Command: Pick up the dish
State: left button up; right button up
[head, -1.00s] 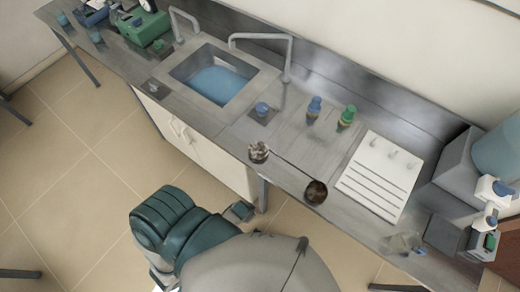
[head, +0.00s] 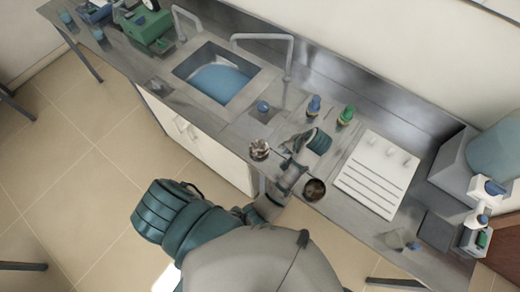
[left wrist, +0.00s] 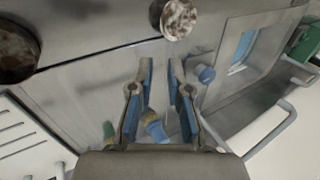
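A pale, brown-speckled small dish (head: 259,149) stands at the front edge of the counter; it shows at the top of the left wrist view (left wrist: 179,17). A dark brown round dish (head: 314,189) stands to its right along the same edge, and at the upper left of the left wrist view (left wrist: 17,50). I cannot tell which is the task's dish. My left gripper (left wrist: 160,65) is open and empty above the counter, its fingers pointing toward the speckled dish, apart from it. In the head view the gripper (head: 287,153) is small and partly unclear. My right gripper is not in view.
Blue-capped (head: 313,104) and green-capped (head: 346,115) bottles stand behind my gripper. A white ridged board (head: 378,174) lies to the right. A sink (head: 215,77) with taps is at the left. Grey equipment (head: 460,170) stands at the right end.

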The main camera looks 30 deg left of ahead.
pick_arm(q)
send_over(266, 154)
jog(key=d, duration=0.3)
notch_tip(266, 154, down, 10)
jog(key=shift+r, duration=0.25)
jog(key=shift+s+p+x, duration=0.15)
jog(key=shift+s+x, duration=0.05)
jog(key=shift+x, duration=1.3)
jog(key=shift+s+p+x, duration=0.15)
jog(key=shift+x, duration=1.4)
grip_shut()
